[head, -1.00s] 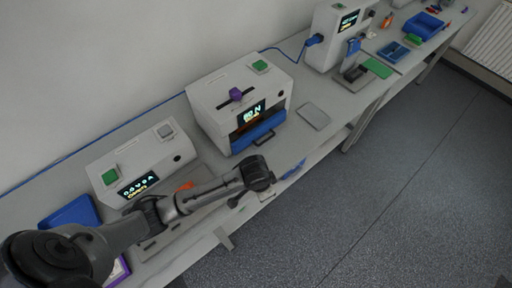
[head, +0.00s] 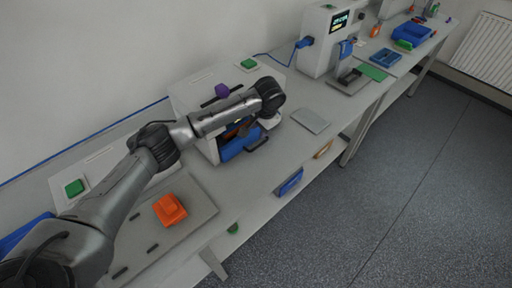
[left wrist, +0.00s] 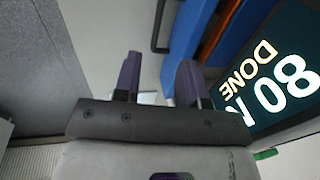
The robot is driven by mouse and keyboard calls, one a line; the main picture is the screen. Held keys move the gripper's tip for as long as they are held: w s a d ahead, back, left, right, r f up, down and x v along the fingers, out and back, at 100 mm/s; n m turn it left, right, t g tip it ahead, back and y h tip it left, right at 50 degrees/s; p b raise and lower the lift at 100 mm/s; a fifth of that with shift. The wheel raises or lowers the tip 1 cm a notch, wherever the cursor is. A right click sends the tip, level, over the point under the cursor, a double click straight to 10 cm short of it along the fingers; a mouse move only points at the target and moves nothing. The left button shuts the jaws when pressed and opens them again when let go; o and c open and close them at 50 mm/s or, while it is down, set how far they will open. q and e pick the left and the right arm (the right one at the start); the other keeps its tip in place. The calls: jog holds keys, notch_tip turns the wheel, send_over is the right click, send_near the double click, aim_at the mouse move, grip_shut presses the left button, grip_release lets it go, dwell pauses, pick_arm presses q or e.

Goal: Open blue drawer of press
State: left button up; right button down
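The press (head: 184,97) is a white box with a purple knob (head: 222,90) on top. Its blue drawer (head: 238,143) is low on the front, with a black handle (head: 258,144). My left arm reaches across the press front and partly hides it. My left gripper (left wrist: 158,72) is open and empty, with dark purple fingers apart. In the left wrist view, the black handle (left wrist: 159,28) is beyond the fingertips, roughly in line with the gap, and the blue drawer (left wrist: 190,28) is beside it. The display (left wrist: 275,85) reads 80 N DONE. My right gripper is not in view.
A grey plate (head: 311,121) lies right of the press. An orange block (head: 170,209) sits on a grey panel at the left. Another white device (head: 318,47) stands farther right. The floor in front is clear.

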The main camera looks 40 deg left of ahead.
aim_at(256, 148)
pick_arm(q)
jog(key=f, duration=0.3)
jog(key=a+f+b, duration=0.1)
jog(key=f, duration=0.3)
jog(key=a+f, duration=0.1)
jog(key=f, duration=0.3)
jog(key=shift+w+f+b, duration=0.1)
jog(key=shift+f+b, duration=0.05)
jog(key=shift+b, duration=0.15)
grip_shut()
